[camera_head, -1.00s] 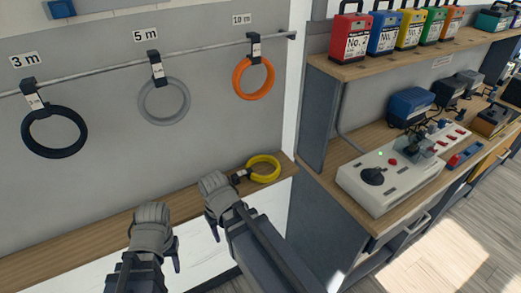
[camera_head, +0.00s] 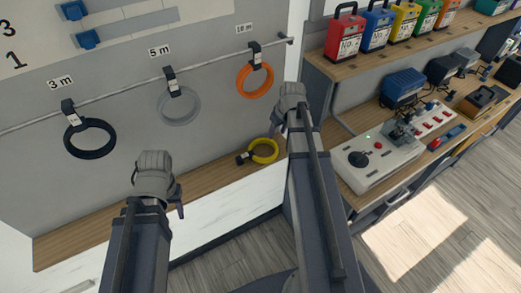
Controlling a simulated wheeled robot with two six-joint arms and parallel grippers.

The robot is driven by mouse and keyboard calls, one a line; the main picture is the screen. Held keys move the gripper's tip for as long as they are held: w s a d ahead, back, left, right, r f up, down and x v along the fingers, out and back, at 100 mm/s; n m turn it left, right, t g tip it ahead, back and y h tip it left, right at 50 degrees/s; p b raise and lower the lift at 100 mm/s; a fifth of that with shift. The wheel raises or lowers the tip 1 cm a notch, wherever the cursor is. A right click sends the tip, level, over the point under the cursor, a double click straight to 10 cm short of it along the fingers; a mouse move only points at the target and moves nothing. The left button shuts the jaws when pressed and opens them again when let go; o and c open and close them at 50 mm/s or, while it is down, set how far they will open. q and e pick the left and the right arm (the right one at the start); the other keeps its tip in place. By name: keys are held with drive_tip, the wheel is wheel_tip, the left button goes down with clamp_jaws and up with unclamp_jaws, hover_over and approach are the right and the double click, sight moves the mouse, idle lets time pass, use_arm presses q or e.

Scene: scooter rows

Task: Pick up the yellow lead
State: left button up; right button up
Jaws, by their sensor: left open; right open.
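The yellow lead (camera_head: 265,151) is a coiled ring with a dark tag. It lies on the narrow wooden ledge (camera_head: 205,181) below the rail, near the ledge's right end. My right gripper (camera_head: 291,112) is raised just right of and above the yellow lead in the picture, apart from it, open and empty. My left gripper (camera_head: 172,190) is open and empty, in front of the ledge and well left of the lead. The fingertips of both grippers are partly hidden by their own housings.
Black (camera_head: 88,139), grey (camera_head: 178,105) and orange (camera_head: 254,80) coils hang from a rail (camera_head: 125,92) on the wall. To the right, a bench holds a control box (camera_head: 375,158) and chargers, with coloured battery packs (camera_head: 344,36) on a shelf above. Floor below is clear.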

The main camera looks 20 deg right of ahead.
sight(275, 143)
drive_tip(key=shift+b+x, duration=3.9)
drive_tip(key=shift+x, duration=0.1)
drive_tip(key=shift+s+d, duration=0.1)
drive_tip(key=shift+s, duration=0.1)
drive_tip(key=shift+c, duration=0.2)
clamp_jaws()
